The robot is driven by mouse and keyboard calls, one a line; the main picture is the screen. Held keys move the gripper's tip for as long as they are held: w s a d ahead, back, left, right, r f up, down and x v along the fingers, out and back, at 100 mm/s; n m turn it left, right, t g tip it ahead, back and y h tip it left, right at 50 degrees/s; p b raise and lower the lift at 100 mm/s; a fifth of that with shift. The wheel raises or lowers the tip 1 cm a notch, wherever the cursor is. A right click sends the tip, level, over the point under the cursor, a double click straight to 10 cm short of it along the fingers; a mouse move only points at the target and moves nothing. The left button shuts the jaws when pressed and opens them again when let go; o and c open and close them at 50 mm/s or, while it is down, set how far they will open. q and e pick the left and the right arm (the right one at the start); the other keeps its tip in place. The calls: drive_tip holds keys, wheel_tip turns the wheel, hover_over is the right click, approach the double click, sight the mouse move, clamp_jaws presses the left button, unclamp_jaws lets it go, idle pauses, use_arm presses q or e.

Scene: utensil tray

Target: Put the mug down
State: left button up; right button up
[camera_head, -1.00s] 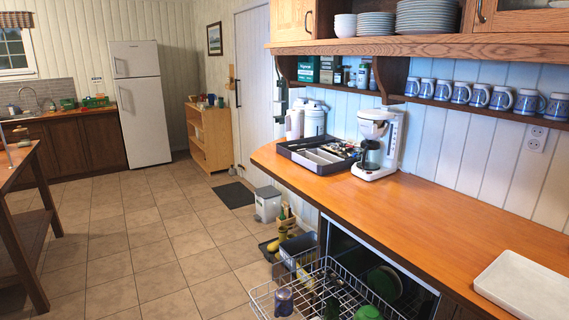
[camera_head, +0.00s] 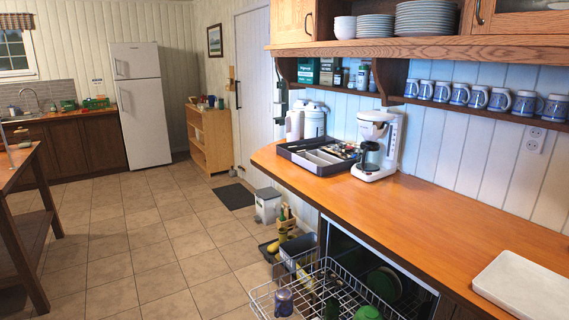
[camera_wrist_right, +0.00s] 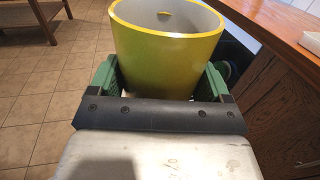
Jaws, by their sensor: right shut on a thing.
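A yellow-green mug (camera_wrist_right: 165,58) with a pale grey inside fills the top middle of the right wrist view. My right gripper (camera_wrist_right: 158,80) is shut on it, with a green finger on each side of its wall. The mug looks upright, with its open rim uppermost. Its base is hidden behind the gripper's dark crossbar. The mug and both grippers are out of the head view. My left gripper shows in neither view.
The wooden counter (camera_head: 455,235) has wide free room between the white coffee maker (camera_head: 376,145) and a white tray (camera_head: 525,286). A grey utensil tray (camera_head: 288,152) stands left of the coffee maker. An open dishwasher rack (camera_head: 262,297) sticks out below. Blue mugs (camera_head: 442,92) line the shelf.

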drive_tip(key=shift+d, duration=0.2)
drive_tip(key=shift+r, duration=0.2)
drive_tip(key=shift+a+r+m+t+h, duration=0.1)
drive_tip(key=shift+a+r+m+h, duration=0.15)
drive_tip(key=shift+a+r+h, duration=0.4)
drive_tip(key=shift+a+r+m+t+h, duration=0.15)
drive_tip(key=shift+a+r+m, duration=0.2)
drive_tip(key=shift+r, duration=0.65)
drive_tip(key=shift+a+r+m+t+h, duration=0.1)
drive_tip(key=shift+a+r+m+h, duration=0.1)
drive_tip(key=shift+a+r+h, duration=0.45)
drive_tip(key=shift+a+r+m, duration=0.15)
drive_tip(key=shift+r+m, duration=0.15)
drive_tip(key=shift+r, duration=0.05)
drive_tip(key=shift+w+a+r+m+h, duration=0.15)
drive_tip(key=shift+a+m+h, duration=0.3)
drive_tip(key=shift+a+h, duration=0.35)
drive_tip(key=shift+s+a+r+m+h, duration=0.15)
drive_tip(key=shift+a+m+h, duration=0.3)
drive_tip(key=shift+a+h, duration=0.3)
drive_tip(key=shift+d, duration=0.1)
